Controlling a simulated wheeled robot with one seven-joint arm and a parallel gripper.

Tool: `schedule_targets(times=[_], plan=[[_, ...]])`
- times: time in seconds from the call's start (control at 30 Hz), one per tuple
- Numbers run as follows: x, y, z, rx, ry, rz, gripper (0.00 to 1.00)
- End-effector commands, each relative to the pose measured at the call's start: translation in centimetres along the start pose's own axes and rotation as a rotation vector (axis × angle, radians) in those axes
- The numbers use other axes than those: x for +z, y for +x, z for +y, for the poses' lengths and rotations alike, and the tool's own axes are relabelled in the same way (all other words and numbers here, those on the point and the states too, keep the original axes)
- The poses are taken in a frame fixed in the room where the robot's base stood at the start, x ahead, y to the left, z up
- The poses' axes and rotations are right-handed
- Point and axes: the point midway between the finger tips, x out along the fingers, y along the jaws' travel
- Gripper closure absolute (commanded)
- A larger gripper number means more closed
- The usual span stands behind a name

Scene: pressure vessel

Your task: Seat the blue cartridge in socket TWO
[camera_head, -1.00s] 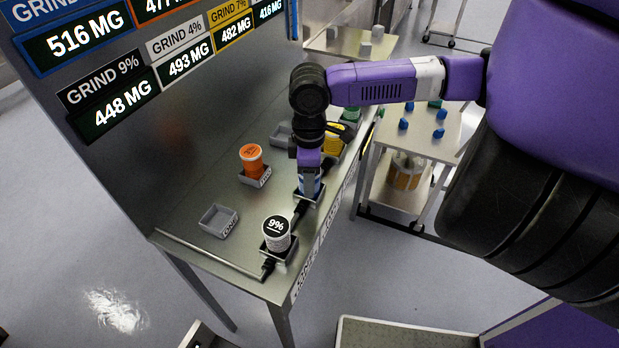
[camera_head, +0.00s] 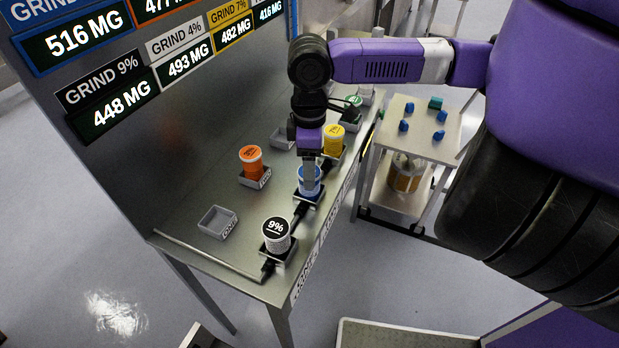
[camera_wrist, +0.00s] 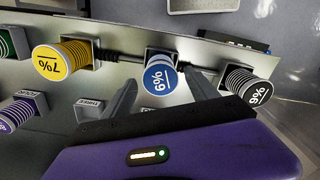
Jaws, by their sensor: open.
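The blue cartridge (camera_head: 308,187), with a 6% cap, stands upright in a black holder in the table's front row. Its blue cap faces up in the wrist view (camera_wrist: 160,79). My gripper (camera_head: 311,184) is above it, open. In the wrist view the two fingers (camera_wrist: 163,91) are apart on either side of the cap, with nothing gripped. The grey socket (camera_head: 265,181), whose label appears to read TWO, holds an orange cartridge (camera_head: 251,160). The bottom of the blue cartridge is hidden in its holder.
A black 9% cartridge (camera_head: 276,236) and a yellow 7% cartridge (camera_head: 334,140) flank the blue one. An empty grey socket (camera_head: 218,222) is at front left. Another grey socket (camera_head: 281,139), labelled THREE in the wrist view, looks empty. The labelled display panel stands behind.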

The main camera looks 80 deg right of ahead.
Motion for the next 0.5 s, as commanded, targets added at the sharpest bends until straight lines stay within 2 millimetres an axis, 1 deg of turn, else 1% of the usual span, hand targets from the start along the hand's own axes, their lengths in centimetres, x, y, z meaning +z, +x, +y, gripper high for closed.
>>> schedule_targets(times=[0.1, 0.23, 0.4, 0.5], plan=[[0.0, -2.4, 0.0, 0.002, -0.001, 0.002, 0.32], [0.0, -4.7, 0.0, 0.002, 0.0, 0.001, 0.32], [0.0, -6.4, 0.0, 0.0, 0.001, 0.001, 0.32], [0.0, -6.8, 0.0, 0.0, 0.0, 0.001, 0.32]])
